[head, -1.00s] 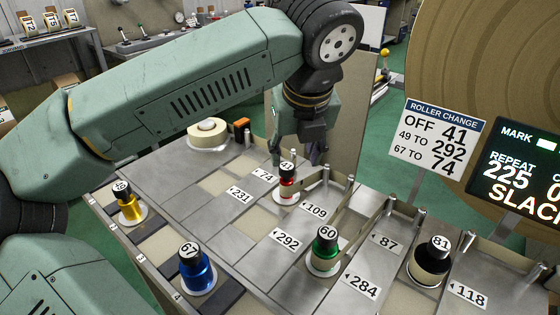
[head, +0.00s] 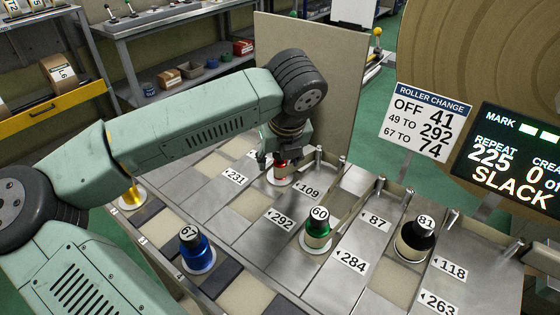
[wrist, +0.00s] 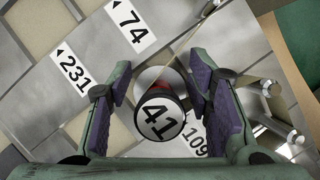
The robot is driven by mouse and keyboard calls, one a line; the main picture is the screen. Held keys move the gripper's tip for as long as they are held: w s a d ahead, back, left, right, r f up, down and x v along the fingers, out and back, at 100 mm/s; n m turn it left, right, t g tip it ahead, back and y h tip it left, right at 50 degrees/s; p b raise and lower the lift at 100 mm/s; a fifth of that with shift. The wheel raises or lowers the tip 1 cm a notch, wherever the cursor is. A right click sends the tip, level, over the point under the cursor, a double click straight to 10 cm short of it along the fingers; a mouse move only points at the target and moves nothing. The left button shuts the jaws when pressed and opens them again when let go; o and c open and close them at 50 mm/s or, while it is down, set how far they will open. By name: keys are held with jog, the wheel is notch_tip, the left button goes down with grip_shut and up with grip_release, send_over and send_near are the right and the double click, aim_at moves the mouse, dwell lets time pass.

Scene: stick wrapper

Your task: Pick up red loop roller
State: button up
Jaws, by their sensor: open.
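The red loop roller (head: 281,173) stands upright on a white round base on the metal table, close to the 109 label. In the wrist view its black cap marked 41 (wrist: 160,118) sits between the two purple-padded fingers. My gripper (head: 274,157) is open and lowered around the top of the roller. In the wrist view my gripper (wrist: 158,90) shows a gap on both sides of the cap. In the head view the gripper hides the cap and part of the red body.
The green roller 60 (head: 318,229), blue roller 67 (head: 196,250) and black roller 81 (head: 415,238) stand on the table nearby. A yellow roller (head: 131,194) is partly behind my arm. Metal posts and a rail (head: 318,160) stand just right of the red roller.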

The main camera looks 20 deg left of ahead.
grip_shut()
dwell(0.6)
